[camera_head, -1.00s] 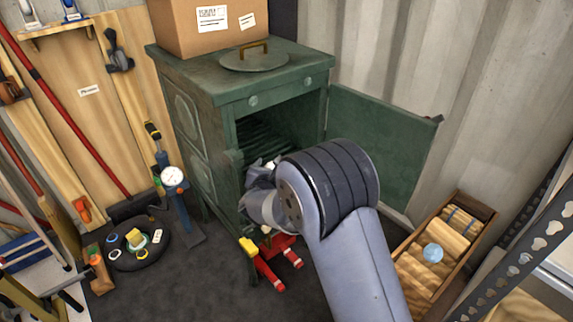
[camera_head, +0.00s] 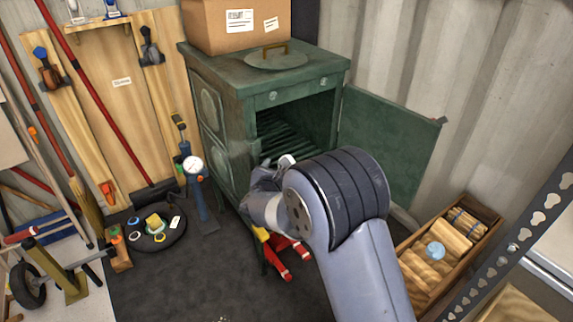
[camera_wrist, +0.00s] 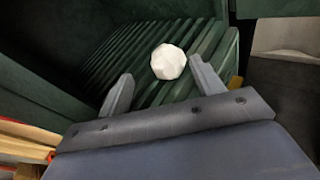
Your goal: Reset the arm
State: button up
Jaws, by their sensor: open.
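My gripper (camera_wrist: 163,88) is open in the wrist view, its two fingers spread apart at the mouth of the green stove (camera_head: 222,135). A white faceted lump (camera_wrist: 169,62) rests on the slatted green grate (camera_wrist: 130,55), just beyond and between the fingertips, with no finger seen touching it. In the head view my arm bends in front of the stove opening and hides most of the gripper. A small white patch shows near the gripper there.
The stove door (camera_head: 388,145) stands open to the right. A cardboard box (camera_head: 215,28) sits on the stove. A wooden crate (camera_head: 490,232) of logs stands at the right. Red-handled tools (camera_head: 278,262) lie below the stove. A black tray (camera_head: 157,240) of small items is on the floor at left.

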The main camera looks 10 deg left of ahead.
jog(key=shift+s+f, duration=0.25)
jog(key=shift+s, duration=0.05)
jog(key=shift+d, duration=0.2)
